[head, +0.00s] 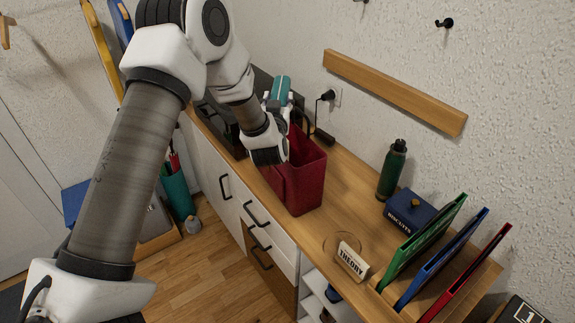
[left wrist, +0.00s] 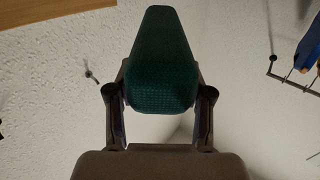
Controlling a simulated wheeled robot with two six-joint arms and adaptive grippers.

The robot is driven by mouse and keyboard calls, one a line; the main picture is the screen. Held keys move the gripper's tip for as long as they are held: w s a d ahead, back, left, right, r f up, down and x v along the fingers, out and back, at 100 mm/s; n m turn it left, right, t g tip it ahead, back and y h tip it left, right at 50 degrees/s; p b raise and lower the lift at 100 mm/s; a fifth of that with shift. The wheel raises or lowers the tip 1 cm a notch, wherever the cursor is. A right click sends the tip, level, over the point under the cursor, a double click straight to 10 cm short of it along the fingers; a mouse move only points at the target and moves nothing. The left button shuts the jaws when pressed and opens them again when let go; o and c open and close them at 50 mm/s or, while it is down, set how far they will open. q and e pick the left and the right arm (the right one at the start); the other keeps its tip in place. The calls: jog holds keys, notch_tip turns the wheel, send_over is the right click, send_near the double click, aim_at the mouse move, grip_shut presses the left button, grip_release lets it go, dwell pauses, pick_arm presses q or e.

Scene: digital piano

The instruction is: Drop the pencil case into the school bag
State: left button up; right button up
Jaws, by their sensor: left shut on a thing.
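The teal pencil case (head: 281,88) is held upright between the fingers of my left gripper (head: 277,103), beyond the red bag in the head view. The case also shows in the left wrist view (left wrist: 162,55), with a finger on each side. The dark red school bag (head: 302,184) stands upright on the wooden counter, its top edge partly hidden by my left wrist. The inside of the bag is mostly hidden. I cannot tell how high the case is above the bag's rim. My right gripper is not in view.
On the counter (head: 345,193) stand a green bottle (head: 393,170), a blue biscuit tin (head: 409,210), a small THEORY sign (head: 352,261) and green, blue and red folders (head: 427,243). A plug with a cable (head: 327,96) is on the wall behind. Counter between bag and bottle is clear.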

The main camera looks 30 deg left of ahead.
pick_arm(q)
jog(key=o, duration=1.3)
jog(key=shift+s+r, duration=0.3)
jog(key=shift+s, duration=0.05)
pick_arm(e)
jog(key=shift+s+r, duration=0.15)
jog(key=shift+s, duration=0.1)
pick_arm(q)
jog(key=shift+w+f, duration=0.3)
jog(key=shift+w, duration=0.05)
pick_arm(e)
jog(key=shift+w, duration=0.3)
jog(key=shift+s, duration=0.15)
pick_arm(q)
jog(key=v, duration=1.2)
